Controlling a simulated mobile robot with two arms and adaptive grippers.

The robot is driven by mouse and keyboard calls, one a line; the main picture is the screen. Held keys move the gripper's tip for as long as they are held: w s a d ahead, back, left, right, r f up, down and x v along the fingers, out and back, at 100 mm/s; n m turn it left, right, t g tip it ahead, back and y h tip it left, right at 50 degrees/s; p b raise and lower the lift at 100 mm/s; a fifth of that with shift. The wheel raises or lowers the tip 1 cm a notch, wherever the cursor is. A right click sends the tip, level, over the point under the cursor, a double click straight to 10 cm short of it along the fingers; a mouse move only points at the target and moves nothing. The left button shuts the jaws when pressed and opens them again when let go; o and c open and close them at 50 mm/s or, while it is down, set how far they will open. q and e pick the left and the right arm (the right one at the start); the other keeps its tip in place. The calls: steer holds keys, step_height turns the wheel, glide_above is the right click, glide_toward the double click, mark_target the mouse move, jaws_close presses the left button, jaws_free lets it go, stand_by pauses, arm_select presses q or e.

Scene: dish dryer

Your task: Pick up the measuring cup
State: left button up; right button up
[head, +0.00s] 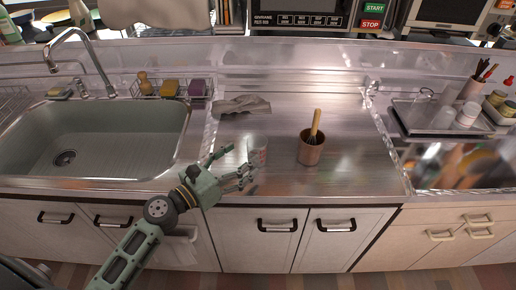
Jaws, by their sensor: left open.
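A small pale, see-through cup with reddish marks, which looks like the measuring cup (258,148), stands on the steel counter (350,175) right of the sink. My left gripper (241,169) is open just left of and in front of the cup, its fingers pointing right. The fingers overlap the cup's lower left side in the picture; I cannot tell whether they touch it. My right gripper is not in view.
A brown cup (311,153) with a whisk (315,124) stands just right of the measuring cup. A crumpled grey cloth (242,105) lies behind. The sink (95,140) is on the left, with a faucet (82,58). A tray (412,118) with containers is at right.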

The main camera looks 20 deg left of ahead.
mark_target(249, 152)
arm_select(q)
steer(key=shift+w+d, duration=0.3)
steer(key=shift+w, duration=0.2)
steer(key=shift+w+d, duration=0.15)
steer(key=shift+w, duration=0.1)
steer(key=x, duration=0.4)
steer(key=shift+w+d+p, duration=0.15)
steer(key=shift+w+p, duration=0.15)
steer(key=shift+p, duration=0.05)
steer(key=shift+w+d+f, duration=0.1)
steer(key=shift+w+d, duration=0.05)
steer(key=shift+w, duration=0.15)
steer(key=shift+s, duration=0.1)
steer(key=c, duration=1.2)
steer(key=shift+c, duration=0.7)
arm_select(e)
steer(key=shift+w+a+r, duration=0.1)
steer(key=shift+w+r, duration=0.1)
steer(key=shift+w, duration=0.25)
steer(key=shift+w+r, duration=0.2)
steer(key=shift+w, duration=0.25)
